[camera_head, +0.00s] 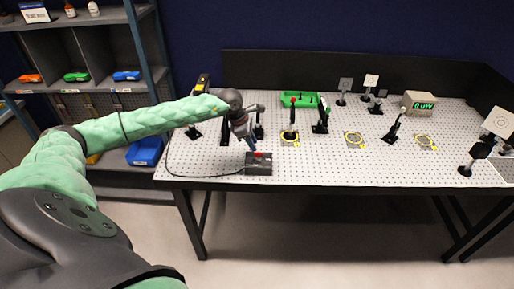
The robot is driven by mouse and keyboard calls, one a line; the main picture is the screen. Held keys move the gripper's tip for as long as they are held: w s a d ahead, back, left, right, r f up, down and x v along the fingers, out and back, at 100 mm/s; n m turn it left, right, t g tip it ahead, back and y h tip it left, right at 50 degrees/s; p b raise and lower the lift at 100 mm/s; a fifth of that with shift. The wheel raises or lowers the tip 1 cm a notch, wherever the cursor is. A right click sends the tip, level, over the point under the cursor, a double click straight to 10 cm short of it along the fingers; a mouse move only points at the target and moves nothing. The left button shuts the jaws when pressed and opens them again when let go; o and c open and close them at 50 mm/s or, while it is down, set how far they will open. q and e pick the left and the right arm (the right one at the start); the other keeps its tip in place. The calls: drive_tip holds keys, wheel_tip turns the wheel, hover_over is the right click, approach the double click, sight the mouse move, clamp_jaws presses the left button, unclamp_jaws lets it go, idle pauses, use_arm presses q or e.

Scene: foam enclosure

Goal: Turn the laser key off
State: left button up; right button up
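A small dark box (258,168) with a red part on top stands at the front edge of the perforated table; it appears to be the laser key box. A black cable runs from it to the left along the table edge. The key itself is too small to make out. My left gripper (251,145) points down just above and behind the box, near its top left. Whether its fingers touch the box or are open or shut is too small to tell. My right gripper is not in view.
The perforated table (330,173) bears several optics posts and mounts, a green tray (299,100) and a grey meter box (419,103) with a green display. Dark foam walls stand behind and at the right. A shelf (55,88) with coloured bins stands at the left.

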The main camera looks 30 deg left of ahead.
sight(259, 155)
use_arm(q)
drive_tip(key=p+x, duration=0.1)
drive_tip(key=x, duration=0.2)
drive_tip(key=shift+d+p, duration=0.15)
drive_tip(key=shift+p, duration=0.2)
drive_tip(key=shift+x, duration=0.8)
drive_tip(key=shift+c, duration=0.4)
clamp_jaws()
